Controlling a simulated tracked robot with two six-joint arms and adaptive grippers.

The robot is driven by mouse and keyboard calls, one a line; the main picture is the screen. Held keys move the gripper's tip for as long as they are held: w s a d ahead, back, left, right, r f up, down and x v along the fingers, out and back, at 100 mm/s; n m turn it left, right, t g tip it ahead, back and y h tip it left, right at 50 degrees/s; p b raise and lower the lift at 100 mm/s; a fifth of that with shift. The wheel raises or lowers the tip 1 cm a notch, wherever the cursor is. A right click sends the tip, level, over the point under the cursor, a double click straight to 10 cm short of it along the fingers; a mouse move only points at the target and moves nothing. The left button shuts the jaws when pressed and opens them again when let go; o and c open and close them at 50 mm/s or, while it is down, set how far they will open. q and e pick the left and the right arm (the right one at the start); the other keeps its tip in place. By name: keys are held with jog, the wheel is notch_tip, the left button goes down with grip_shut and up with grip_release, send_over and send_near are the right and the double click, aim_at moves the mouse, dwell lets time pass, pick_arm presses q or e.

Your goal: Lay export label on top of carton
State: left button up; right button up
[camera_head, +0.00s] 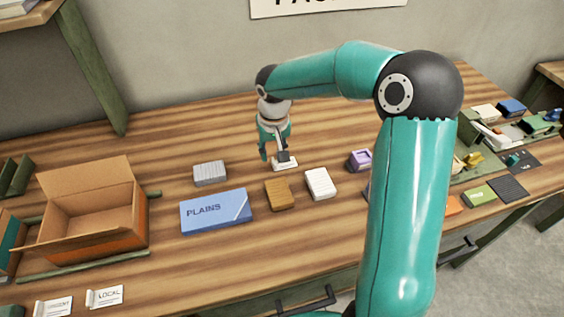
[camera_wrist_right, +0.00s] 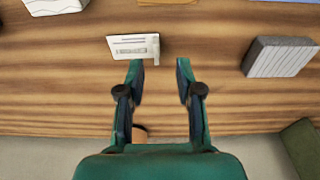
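A small white card label (camera_head: 288,165) lies on the table beside my right gripper (camera_head: 273,157). In the right wrist view the label (camera_wrist_right: 128,47) has dark print too small to read and a raised tab at one end. In that view my right gripper (camera_wrist_right: 160,67) is open and empty, with the label just ahead and to the left of its fingertips. I cannot tell the gripper's exact height above the table. The orange-brown carton (camera_head: 122,232) stands at the left with its flaps open. My left gripper is not in view.
URGENT (camera_head: 54,307) and LOCAL (camera_head: 104,297) cards lie front left. The table behind the grey block is clear.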

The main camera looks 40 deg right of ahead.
aim_at(274, 165)
jog(key=shift+w+d+f+p, duration=0.1)
jog(key=shift+d+f+p, duration=0.1)
jog(key=shift+f, duration=0.6)
jog(key=shift+d+f+p, duration=0.1)
jog(key=shift+f+p, duration=0.05)
jog(key=shift+f, duration=0.6)
jog(key=shift+w+d+f+p, duration=0.1)
jog(key=shift+d+f+p, duration=0.1)
jog(key=shift+f, duration=0.6)
grip_shut()
